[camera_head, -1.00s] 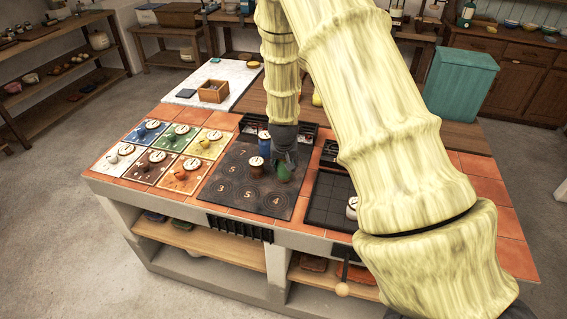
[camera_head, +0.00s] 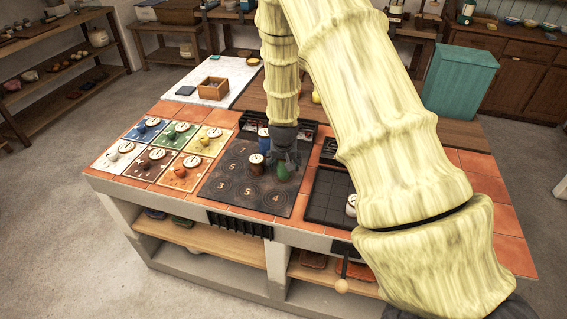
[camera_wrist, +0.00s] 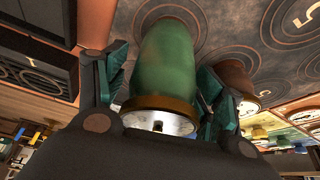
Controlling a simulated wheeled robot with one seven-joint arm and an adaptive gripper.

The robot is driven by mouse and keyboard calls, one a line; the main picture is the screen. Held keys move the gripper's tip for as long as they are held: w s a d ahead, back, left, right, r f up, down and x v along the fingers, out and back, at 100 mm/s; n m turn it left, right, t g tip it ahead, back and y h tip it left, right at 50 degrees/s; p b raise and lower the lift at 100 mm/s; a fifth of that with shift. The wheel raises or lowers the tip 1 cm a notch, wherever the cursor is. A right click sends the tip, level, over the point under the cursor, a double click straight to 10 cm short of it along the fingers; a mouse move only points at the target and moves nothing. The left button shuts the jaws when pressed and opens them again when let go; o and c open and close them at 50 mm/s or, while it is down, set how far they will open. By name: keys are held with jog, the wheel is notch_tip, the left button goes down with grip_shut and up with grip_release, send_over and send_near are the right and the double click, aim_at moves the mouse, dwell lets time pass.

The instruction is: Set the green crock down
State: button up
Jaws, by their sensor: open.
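The green crock (camera_head: 282,173) is on the dark plate with numbered rings (camera_head: 226,189), near its right edge. My gripper (camera_head: 285,158) is open around the crock, coming down from above. In the wrist view the green crock (camera_wrist: 163,62) lies between the two teal-padded fingers, with its brown rim and pale lid toward the palm.
A brown crock (camera_head: 256,168) stands just left of the green one, and a blue crock (camera_head: 263,143) behind. Coloured tiles with small pots lie at left. A black grid tray (camera_head: 328,205) with a white-lidded pot (camera_head: 351,205) is at right. The plate's front is clear.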

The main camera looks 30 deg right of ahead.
jog(key=b+v, duration=0.2)
jog(key=v, duration=1)
jog(key=shift+r, duration=0.2)
